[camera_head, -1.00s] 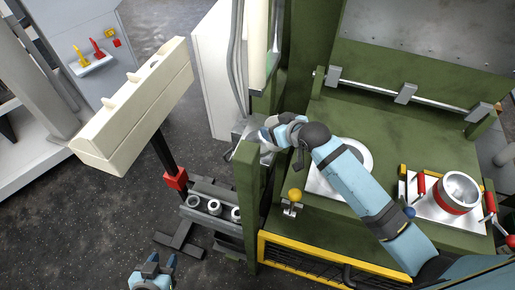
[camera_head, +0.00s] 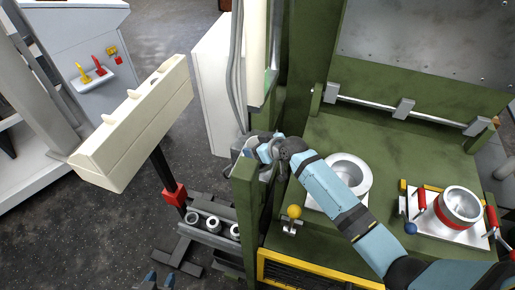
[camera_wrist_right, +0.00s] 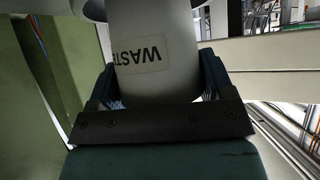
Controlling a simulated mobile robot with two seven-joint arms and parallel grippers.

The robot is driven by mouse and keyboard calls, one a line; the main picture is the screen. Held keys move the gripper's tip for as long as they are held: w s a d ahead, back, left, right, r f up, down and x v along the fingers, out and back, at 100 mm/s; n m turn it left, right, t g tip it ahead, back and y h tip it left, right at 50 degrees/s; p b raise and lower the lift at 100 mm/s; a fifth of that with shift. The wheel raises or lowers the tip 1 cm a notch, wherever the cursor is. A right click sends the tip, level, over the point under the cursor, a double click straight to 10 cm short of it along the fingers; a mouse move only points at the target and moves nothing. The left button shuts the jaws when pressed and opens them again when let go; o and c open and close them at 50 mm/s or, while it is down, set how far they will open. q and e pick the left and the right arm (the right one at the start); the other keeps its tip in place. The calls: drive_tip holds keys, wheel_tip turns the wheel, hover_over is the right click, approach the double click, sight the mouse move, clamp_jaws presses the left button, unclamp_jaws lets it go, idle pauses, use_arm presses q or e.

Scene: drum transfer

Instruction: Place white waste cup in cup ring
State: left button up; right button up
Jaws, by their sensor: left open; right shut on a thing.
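The white waste cup (camera_wrist_right: 150,50) carries a label reading "WASTE", upside down in the right wrist view. My right gripper (camera_wrist_right: 157,82) is shut around it, one finger on each side. In the head view my right gripper (camera_head: 262,148) is by the top of a green post, beside grey metal fittings; the cup is hard to make out there. A rounded grey part shows above the cup at the top edge of the right wrist view; I cannot tell whether it is the cup ring. My left gripper (camera_head: 161,281) is open and empty at the bottom edge of the head view, mostly cut off.
The green post (camera_head: 245,210) stands close to my right gripper. A cream box (camera_head: 135,125) on a dark stand is to the left. A rack (camera_head: 210,235) with several grey rings is below. A green machine deck (camera_head: 400,150) bears two metal vessels. Open floor is at lower left.

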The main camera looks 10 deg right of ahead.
drive_tip(key=shift+f, duration=0.6)
drive_tip(key=shift+f, duration=0.2)
drive_tip(key=o, duration=0.9)
drive_tip(key=shift+r, duration=0.2)
drive_tip(key=v, duration=1.2)
